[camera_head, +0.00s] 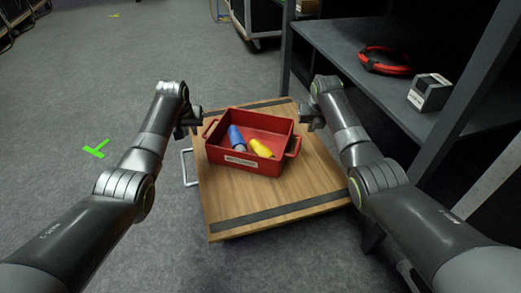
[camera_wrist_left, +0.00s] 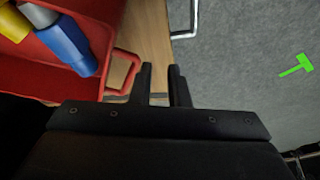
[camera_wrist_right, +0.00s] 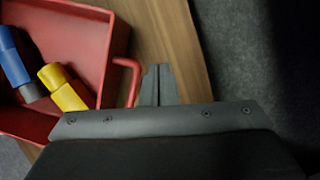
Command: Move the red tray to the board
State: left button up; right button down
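The red tray (camera_head: 237,165) sits on the wooden board (camera_head: 305,185), towards its far part, with a blue item (camera_head: 237,138) and a yellow item (camera_head: 261,148) inside. My left gripper (camera_head: 193,122) is beside the tray's left handle (camera_head: 210,128). In the left wrist view its fingers (camera_wrist_left: 162,82) are a little apart and empty, with the red handle (camera_wrist_left: 130,70) outside them. My right gripper (camera_head: 308,118) is near the tray's right handle (camera_head: 294,147). In the right wrist view its fingers (camera_wrist_right: 160,82) are together, with the handle (camera_wrist_right: 134,80) beside them.
A grey shelf unit (camera_head: 345,45) stands at the right, holding a red cable coil (camera_head: 386,60) and a small metal box (camera_head: 430,92). A metal bar handle (camera_head: 187,167) sticks out at the board's left side. Open grey floor with green tape marks (camera_head: 96,149) lies left.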

pick_arm(q)
jog(key=shift+o, duration=0.4)
jog(key=shift+a, duration=0.1)
pick_arm(e)
jog(key=shift+d, duration=0.1)
jog(key=c, duration=2.2)
grip_release()
jog(key=c, duration=1.7)
grip_release()
pick_arm(q)
jog(key=shift+r, duration=0.15)
jog(key=v, duration=1.1)
jog(key=shift+s+r, duration=0.2)
jog(key=shift+r, duration=0.1)
pick_arm(e)
jog(key=shift+v, duration=6.05)
